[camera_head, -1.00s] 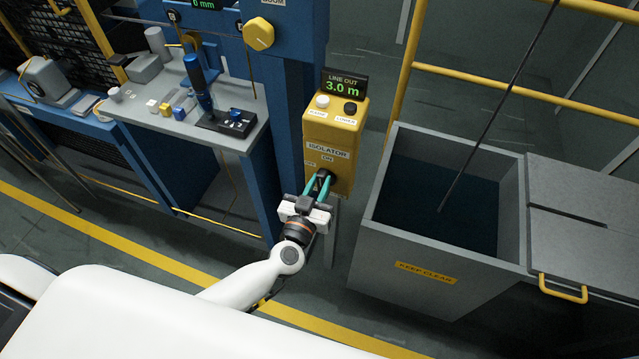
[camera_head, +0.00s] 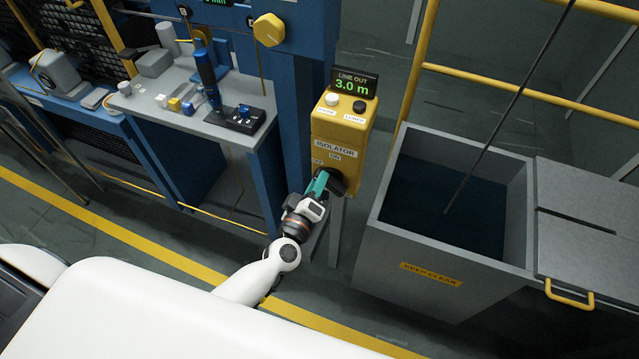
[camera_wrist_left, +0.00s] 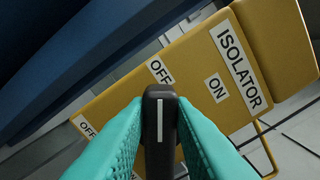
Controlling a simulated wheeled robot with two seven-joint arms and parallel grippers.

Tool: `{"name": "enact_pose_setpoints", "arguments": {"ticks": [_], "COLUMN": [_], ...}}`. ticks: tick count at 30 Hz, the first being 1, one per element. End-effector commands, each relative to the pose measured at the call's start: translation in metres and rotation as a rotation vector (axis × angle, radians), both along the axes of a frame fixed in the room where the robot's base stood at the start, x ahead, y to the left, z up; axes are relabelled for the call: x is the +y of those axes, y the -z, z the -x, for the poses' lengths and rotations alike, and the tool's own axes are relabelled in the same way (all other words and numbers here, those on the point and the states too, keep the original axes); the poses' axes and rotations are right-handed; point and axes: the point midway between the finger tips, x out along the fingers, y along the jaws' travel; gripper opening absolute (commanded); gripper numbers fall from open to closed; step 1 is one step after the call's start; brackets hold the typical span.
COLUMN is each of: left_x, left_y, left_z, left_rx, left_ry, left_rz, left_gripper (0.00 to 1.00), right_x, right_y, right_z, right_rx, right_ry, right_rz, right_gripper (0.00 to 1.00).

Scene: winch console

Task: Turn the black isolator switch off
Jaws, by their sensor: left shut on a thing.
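The yellow isolator box (camera_head: 342,140) stands on a post in the head view. Its black isolator switch (camera_head: 338,184) is on the front face, below the ON label. My left gripper (camera_head: 320,183) reaches it from below, teal fingers at the switch. In the left wrist view the black switch handle (camera_wrist_left: 160,125) sits between the two teal fingers (camera_wrist_left: 160,135), which are shut on it. The white line on the handle points up the picture, towards an OFF label (camera_wrist_left: 160,71). The ON label (camera_wrist_left: 216,87) lies to its right. My right gripper is not in view.
A grey open bin (camera_head: 432,277) stands right of the box. A blue console (camera_head: 183,95) with levers and buttons is to the left. A lit display (camera_head: 352,84) reading 3.0 m and two buttons (camera_head: 345,104) top the box. Yellow rails (camera_head: 500,88) run behind.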

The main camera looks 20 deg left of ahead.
Motion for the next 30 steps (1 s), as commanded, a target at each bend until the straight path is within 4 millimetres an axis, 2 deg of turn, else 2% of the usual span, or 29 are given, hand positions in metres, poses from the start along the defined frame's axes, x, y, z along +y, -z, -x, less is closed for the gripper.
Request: {"name": "enact_pose_setpoints", "arguments": {"ticks": [15,22,30], "left_x": [0.004,0.005,0.005], "left_y": [0.014,0.016,0.017], "left_z": [0.000,0.000,0.001], "left_rx": [0.017,0.020,0.024], "left_ry": [-0.001,-0.002,-0.001], "left_rz": [0.439,0.552,0.606], "left_gripper": [0.00,0.00,0.00], "right_x": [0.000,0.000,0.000], "right_y": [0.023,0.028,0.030], "right_z": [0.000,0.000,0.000], "right_rx": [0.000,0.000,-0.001], "right_ry": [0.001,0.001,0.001], "right_rz": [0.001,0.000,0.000], "right_gripper": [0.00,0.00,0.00]}}
